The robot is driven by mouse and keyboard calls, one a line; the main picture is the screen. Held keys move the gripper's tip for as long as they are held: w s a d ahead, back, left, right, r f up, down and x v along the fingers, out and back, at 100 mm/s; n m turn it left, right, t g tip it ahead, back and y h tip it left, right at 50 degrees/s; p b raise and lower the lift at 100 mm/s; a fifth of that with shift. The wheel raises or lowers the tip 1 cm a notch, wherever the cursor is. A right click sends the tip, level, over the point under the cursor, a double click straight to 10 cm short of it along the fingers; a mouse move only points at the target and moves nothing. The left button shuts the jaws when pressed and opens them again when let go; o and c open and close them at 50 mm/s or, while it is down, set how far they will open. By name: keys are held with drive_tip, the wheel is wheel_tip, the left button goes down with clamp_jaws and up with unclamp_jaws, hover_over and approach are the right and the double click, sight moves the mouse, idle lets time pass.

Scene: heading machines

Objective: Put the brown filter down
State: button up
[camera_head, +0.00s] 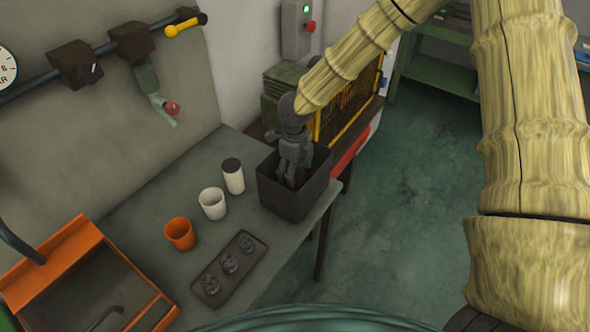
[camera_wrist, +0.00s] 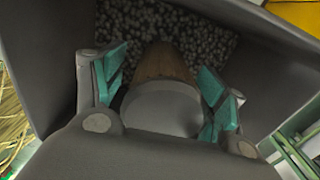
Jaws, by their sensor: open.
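The brown filter (camera_wrist: 163,62) shows in the wrist view as a brown cylinder with a pale grey round end (camera_wrist: 160,105) facing the camera. It is inside the dark grey bin (camera_head: 283,198), near the speckled bottom (camera_wrist: 190,30). My gripper (camera_head: 295,172) reaches down into this bin in the head view. In the wrist view my gripper (camera_wrist: 162,80) is open, with one teal finger pad on each side of the filter. The filter cannot be made out clearly in the head view.
On the grey bench stand a dark-topped white container (camera_head: 233,177), a white cup (camera_head: 212,204), an orange cup (camera_head: 180,234) and a dark tray (camera_head: 229,268) with small round parts. An orange-framed basin (camera_head: 65,245) is at left. The bin walls closely surround my gripper.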

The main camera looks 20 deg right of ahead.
drive_tip(key=shift+w, duration=0.15)
drive_tip(key=shift+r, duration=0.2)
wheel_tip(320, 180, up, 12)
drive_tip(key=b, duration=0.3)
drive_tip(key=shift+f, duration=0.2)
